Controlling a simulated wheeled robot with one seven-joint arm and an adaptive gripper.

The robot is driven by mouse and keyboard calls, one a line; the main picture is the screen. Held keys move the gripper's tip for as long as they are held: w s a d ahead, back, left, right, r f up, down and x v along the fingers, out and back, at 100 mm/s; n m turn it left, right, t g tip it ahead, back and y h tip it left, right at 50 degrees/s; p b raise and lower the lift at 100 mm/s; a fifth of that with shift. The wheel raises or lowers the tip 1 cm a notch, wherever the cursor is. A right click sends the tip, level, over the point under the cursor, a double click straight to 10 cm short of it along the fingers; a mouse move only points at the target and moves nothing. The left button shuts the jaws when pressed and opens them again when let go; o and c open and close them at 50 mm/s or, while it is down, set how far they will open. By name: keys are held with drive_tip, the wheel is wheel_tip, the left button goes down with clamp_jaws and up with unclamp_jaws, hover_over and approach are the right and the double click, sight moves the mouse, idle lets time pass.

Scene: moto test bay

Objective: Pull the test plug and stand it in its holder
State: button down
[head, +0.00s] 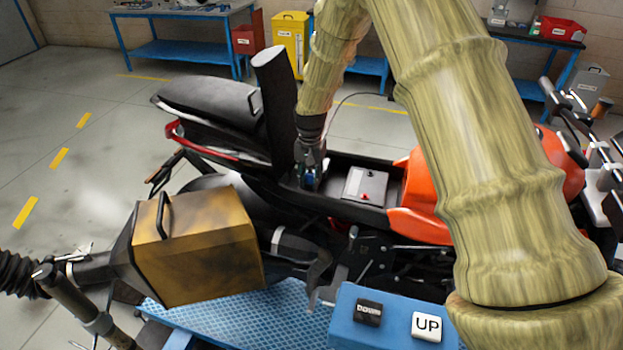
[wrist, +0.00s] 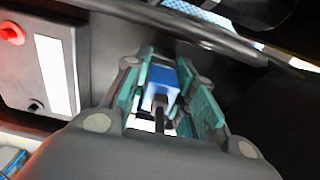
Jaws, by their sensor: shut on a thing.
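My gripper (head: 311,178) reaches down into the open bay under the raised seat of the motorbike. In the wrist view its teal-padded fingers (wrist: 176,92) are closed on the sides of a small blue plug (wrist: 184,73). A dark stem or lead shows at the plug's near side. The plug is down in the dark bay, and I cannot tell whether it is still seated in a socket. In the head view the fingers mostly hide it. I cannot make out the holder in either view.
A grey battery (head: 365,186) with a red terminal sits beside my gripper, also in the wrist view (wrist: 72,60). The raised seat (head: 275,100) stands close left. A brown box (head: 205,250) and blue DOWN/UP control box (head: 388,322) are in front.

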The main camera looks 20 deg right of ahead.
sight(310, 173)
drive_tip(key=shift+r, duration=0.2)
drive_tip(key=shift+r+p, duration=1.7)
drive_tip(key=shift+r, duration=1.05)
drive_tip(key=shift+r, duration=0.15)
drive_tip(key=shift+r+p, duration=1.45)
drive_tip(key=shift+r, duration=0.9)
